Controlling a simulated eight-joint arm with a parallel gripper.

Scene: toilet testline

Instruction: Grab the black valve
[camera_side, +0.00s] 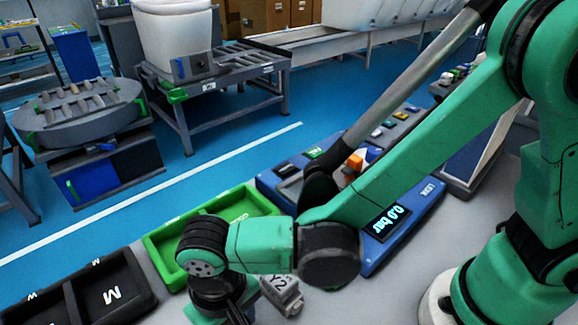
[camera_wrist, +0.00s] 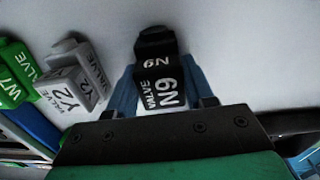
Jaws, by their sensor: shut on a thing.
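The black valve (camera_wrist: 157,88), marked "VALVE N9", sits between the blue fingers of my gripper (camera_wrist: 160,80) in the wrist view. My gripper is shut on it, with a finger on either side. The pale surface shows around the valve; I cannot tell whether it is lifted or still touching. In the side view my wrist hides the black valve, and the fingertips are not visible there.
A grey valve (camera_wrist: 72,85) marked Y2 lies close left of the black one; it also shows in the side view (camera_side: 283,296). A green valve (camera_wrist: 14,75) marked W7 is farther left. A green tray (camera_side: 165,238), black tray (camera_side: 137,268) and blue test unit (camera_side: 425,212) surround my arm.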

